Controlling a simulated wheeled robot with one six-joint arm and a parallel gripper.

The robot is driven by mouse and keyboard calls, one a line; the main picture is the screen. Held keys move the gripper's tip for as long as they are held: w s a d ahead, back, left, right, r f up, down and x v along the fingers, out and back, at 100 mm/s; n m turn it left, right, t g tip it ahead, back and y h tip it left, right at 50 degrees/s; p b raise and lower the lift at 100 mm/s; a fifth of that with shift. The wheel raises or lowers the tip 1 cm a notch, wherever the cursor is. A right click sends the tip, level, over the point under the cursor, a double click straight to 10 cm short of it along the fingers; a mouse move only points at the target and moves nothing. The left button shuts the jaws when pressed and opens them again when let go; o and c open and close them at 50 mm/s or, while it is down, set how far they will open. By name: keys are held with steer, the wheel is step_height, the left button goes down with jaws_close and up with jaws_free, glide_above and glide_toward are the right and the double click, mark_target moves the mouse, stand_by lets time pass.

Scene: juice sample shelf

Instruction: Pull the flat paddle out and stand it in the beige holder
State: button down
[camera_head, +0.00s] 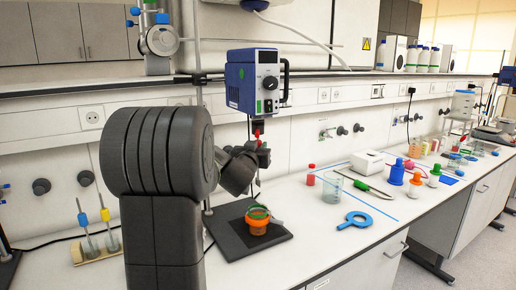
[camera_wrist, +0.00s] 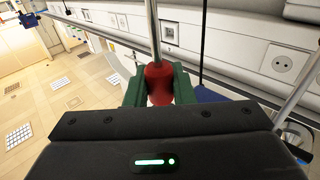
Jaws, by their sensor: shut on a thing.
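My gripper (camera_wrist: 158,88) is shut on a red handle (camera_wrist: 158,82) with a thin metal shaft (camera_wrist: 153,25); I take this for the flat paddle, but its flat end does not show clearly. In the head view my gripper (camera_head: 260,155) is below the blue stirrer motor, above an orange cup, with the red part (camera_head: 257,133) at its top. The beige holder (camera_head: 92,257) stands on the bench at the far left, left of my arm. It holds a blue-topped tool (camera_head: 83,222) and a yellow-topped tool (camera_head: 106,217), both upright or slightly tilted.
The blue stirrer motor (camera_head: 252,80) hangs over a dark base plate (camera_head: 235,243) bearing the orange cup (camera_head: 257,227). My arm covers the bench between holder and plate.

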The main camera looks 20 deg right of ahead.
mark_target(258, 179)
steer(key=shift+f+b, duration=0.5)
steer(key=shift+f, duration=0.25)
stand_by(0.4)
steer(key=shift+f+b, duration=1.4)
steer(key=shift+f, duration=0.35)
